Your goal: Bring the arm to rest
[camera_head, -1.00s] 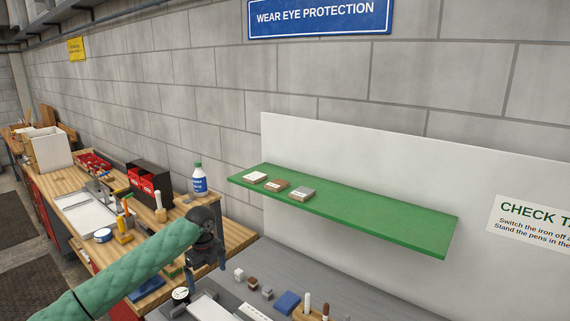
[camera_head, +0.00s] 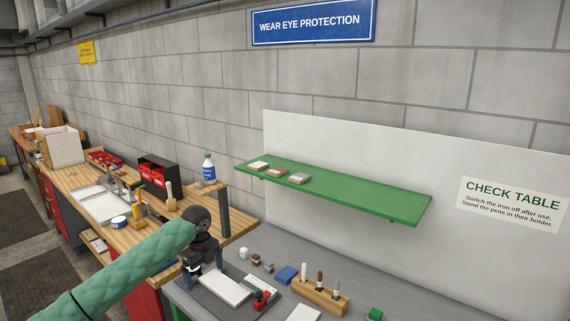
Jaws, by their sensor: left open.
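My left arm, in a green quilted sleeve, comes in from the lower left in the head view. Its dark gripper (camera_head: 190,268) points downward over the left end of the grey table (camera_head: 240,311). It is open, and I see nothing held in it, though its fingers are small and partly hidden. My right gripper is out of view. On the green shelf (camera_head: 360,197) lie a white-topped block (camera_head: 258,165), a brown block (camera_head: 277,172) and a grey block (camera_head: 299,178), all near its left end.
A white board (camera_head: 225,288), a red-and-black item (camera_head: 262,299), a blue block (camera_head: 286,274) and a wooden pen holder (camera_head: 318,296) lie on the grey table near the gripper. A wooden bench with a bottle (camera_head: 208,168) and red bins stands left.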

